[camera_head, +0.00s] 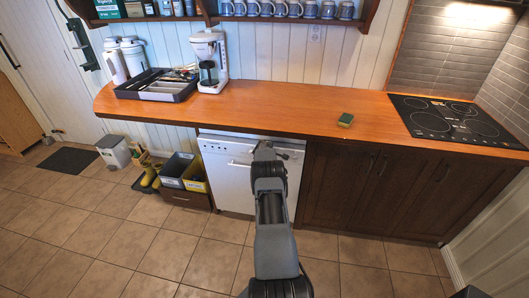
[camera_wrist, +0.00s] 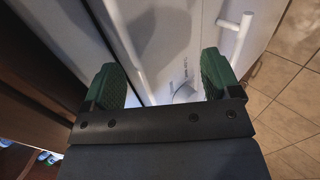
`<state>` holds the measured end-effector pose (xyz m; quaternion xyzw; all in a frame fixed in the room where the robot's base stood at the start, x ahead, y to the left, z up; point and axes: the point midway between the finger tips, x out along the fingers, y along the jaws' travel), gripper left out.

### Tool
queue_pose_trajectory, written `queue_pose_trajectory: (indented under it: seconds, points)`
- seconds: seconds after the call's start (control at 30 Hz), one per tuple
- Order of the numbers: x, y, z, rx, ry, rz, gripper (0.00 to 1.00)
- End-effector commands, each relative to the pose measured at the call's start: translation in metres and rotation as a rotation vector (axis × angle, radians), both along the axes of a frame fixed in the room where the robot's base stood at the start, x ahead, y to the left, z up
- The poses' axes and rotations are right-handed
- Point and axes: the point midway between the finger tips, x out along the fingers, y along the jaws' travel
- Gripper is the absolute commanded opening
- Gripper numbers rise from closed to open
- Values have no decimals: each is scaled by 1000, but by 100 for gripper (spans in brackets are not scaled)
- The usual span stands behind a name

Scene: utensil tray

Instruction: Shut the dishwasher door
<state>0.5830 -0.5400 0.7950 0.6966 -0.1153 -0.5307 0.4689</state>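The white dishwasher (camera_head: 226,172) stands under the wooden counter, with a bar handle (camera_head: 240,164) across its door. The door looks nearly upright, and a strip above its top edge suggests it is slightly ajar; how far is hard to tell. In the wrist view the handle (camera_wrist: 236,35) is at upper right, and a dark gap shows between white panels. My gripper (camera_head: 284,150) is near the door's upper right part, partly hidden by my arm. In the wrist view its green fingers (camera_wrist: 160,76) are spread with nothing held between them; contact with the door is unclear.
Dark cabinets (camera_head: 350,190) adjoin the dishwasher on the right. Bins (camera_head: 182,171) and yellow boots (camera_head: 149,176) stand to its left. The counter (camera_head: 290,105) overhangs above. The tiled floor in front (camera_head: 180,255) is clear.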

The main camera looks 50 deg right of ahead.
Motion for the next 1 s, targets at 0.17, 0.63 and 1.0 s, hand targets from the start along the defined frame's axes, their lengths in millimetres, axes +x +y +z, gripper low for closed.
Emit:
queue_pose_trajectory:
  seconds: [0.17,0.63,1.0]
  points:
    - [-5,13,12,1,0,7,83]
    - [-33,58,51,1,-4,10,83]
    - [-49,84,77,3,-2,9,83]
